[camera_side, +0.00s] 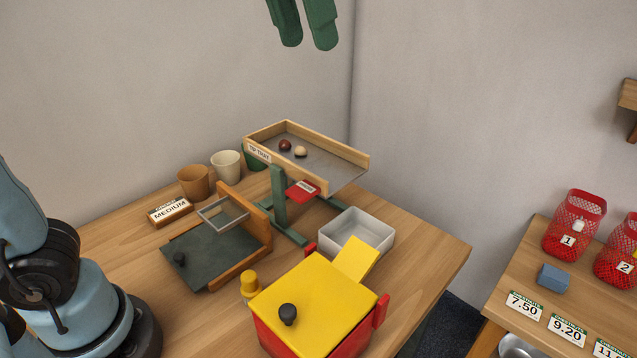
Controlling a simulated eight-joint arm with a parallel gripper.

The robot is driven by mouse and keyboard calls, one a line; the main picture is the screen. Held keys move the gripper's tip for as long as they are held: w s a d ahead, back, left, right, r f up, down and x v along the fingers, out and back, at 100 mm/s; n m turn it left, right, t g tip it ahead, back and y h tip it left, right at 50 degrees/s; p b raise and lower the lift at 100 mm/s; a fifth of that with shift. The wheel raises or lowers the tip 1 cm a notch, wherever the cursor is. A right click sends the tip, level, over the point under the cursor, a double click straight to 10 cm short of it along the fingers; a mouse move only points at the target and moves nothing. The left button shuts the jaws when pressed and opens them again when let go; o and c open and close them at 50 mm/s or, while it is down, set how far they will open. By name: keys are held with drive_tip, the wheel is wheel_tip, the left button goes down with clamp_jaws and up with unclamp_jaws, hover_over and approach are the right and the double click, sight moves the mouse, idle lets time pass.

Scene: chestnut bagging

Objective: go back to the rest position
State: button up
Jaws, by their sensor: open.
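My gripper (306,44) hangs at the top of the view, with two green fingers pointing down. The fingers are a little apart with nothing between them. It is high above the table, over the tip tray (350,156), and clear of it. A dark reddish chestnut (285,145) and a pale one (300,152) lie in the tip tray near its upper left end. The rest of my arm above the fingers is out of view.
Red net bags (572,230) stand on a second table at right. The air around my gripper is clear.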

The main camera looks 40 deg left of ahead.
drive_tip(key=s+a+f+t, duration=0.1)
drive_tip(key=a+f, duration=0.2)
drive_tip(key=f, duration=0.5)
drive_tip(key=s+a+f+t, duration=0.1)
drive_tip(key=a+f, duration=0.3)
drive_tip(key=f, duration=0.5)
drive_tip(key=s+a+f+t+y, duration=0.1)
drive_tip(key=a+f+t, duration=0.1)
drive_tip(key=f, duration=0.6)
drive_tip(key=shift+s+a+f, duration=0.2)
drive_tip(key=shift+a+f, duration=0.05)
drive_tip(key=shift+a, duration=0.65)
